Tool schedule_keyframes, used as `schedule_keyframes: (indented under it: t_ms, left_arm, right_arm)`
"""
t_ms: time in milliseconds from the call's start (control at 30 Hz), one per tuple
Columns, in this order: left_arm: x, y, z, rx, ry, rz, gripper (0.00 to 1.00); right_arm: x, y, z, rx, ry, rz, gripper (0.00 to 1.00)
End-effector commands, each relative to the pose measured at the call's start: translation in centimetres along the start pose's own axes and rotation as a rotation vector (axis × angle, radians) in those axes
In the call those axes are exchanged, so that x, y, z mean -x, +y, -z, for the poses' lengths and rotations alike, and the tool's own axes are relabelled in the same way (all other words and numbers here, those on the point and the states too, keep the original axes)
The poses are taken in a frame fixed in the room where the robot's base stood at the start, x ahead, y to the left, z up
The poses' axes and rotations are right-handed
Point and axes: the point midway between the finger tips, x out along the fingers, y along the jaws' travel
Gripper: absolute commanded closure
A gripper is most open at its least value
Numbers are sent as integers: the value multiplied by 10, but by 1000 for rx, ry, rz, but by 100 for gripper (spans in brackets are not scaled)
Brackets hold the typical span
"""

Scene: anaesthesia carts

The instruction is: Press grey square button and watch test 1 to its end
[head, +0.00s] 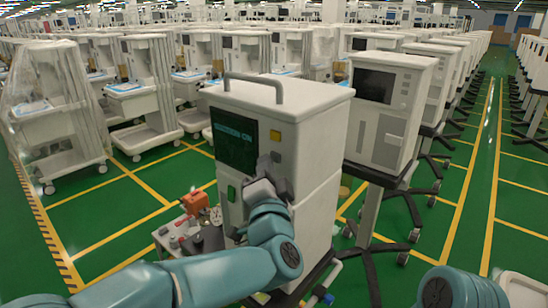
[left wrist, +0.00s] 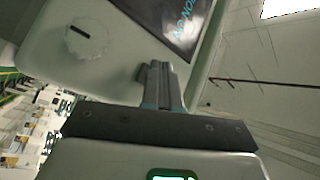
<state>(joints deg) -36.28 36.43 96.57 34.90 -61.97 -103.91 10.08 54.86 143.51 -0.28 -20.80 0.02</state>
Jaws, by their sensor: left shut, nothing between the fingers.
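The white machine (head: 310,150) with a top handle stands in front of me. Its dark screen (head: 235,141) shows teal text ending in "ON"; the screen also shows at the top of the left wrist view (left wrist: 183,22). A yellow square (head: 275,135) sits right of the screen, with a small grey square (head: 276,157) below it. My left gripper (head: 264,172) is at the front panel, close to the grey square. In the left wrist view its fingers (left wrist: 158,72) are shut and empty, tips at the panel; a grey edge shows beside them. I cannot tell whether they touch the button.
A round knob (left wrist: 88,38) is on the panel. A green switch (head: 231,193) is low on the front. A small tray with an orange item (head: 195,201) stands left of the machine. Another white machine (head: 385,110) is close on the right. Wrapped carts (head: 55,110) stand left.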

Motion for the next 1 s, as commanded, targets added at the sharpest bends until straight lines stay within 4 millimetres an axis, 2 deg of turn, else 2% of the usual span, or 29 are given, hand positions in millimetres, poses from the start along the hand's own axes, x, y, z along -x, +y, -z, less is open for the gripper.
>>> schedule_keyframes:
  t_ms: [1000]
  left_arm:
    - [-6, 5, 5, 0, 1, 0, 100]
  right_arm:
    - [6, -2, 0, 0, 0, 0, 57]
